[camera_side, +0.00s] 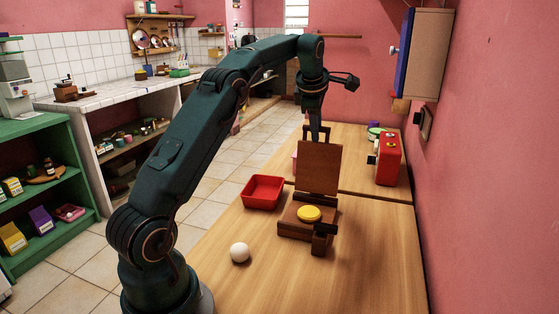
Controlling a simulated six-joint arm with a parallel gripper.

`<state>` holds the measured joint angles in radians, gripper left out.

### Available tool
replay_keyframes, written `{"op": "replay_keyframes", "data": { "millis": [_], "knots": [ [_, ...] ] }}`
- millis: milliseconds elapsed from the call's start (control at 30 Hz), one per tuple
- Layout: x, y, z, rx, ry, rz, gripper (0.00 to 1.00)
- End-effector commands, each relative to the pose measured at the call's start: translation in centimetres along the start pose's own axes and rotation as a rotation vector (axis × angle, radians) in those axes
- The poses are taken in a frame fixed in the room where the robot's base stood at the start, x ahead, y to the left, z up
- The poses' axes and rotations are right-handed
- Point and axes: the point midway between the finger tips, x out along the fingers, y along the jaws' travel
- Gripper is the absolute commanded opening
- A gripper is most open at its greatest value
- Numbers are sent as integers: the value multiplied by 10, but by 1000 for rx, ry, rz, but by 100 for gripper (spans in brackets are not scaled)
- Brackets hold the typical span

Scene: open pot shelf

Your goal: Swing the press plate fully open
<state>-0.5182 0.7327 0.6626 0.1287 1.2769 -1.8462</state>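The wooden press stands on the table, with its base (293,226) flat and a yellow disc (309,213) lying on it. The press plate (319,167) is raised and stands roughly upright at the back of the base. My gripper (319,138) points down just behind the plate's top edge. Its fingertips are partly hidden by the plate, so I cannot tell whether they touch it or how far apart they are. A dark block and handle (320,240) are at the front of the base.
A red tray (263,204) sits left of the press. A white ball (240,252) lies in front on the left. A red appliance (389,160) stands at the back right, below a wall cabinet (420,55). The table right of the press is clear.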

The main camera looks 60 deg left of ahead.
Motion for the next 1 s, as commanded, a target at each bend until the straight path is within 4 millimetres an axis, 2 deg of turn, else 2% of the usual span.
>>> {"op": "replay_keyframes", "data": {
  "millis": [33, 800, 1000],
  "knots": [
    [3, -6, 2, 3, -2, -24, 42],
    [-42, -2, 1, 1, 0, -6, 42],
    [-48, -2, 0, 1, 0, -6, 42]
  ]
}}
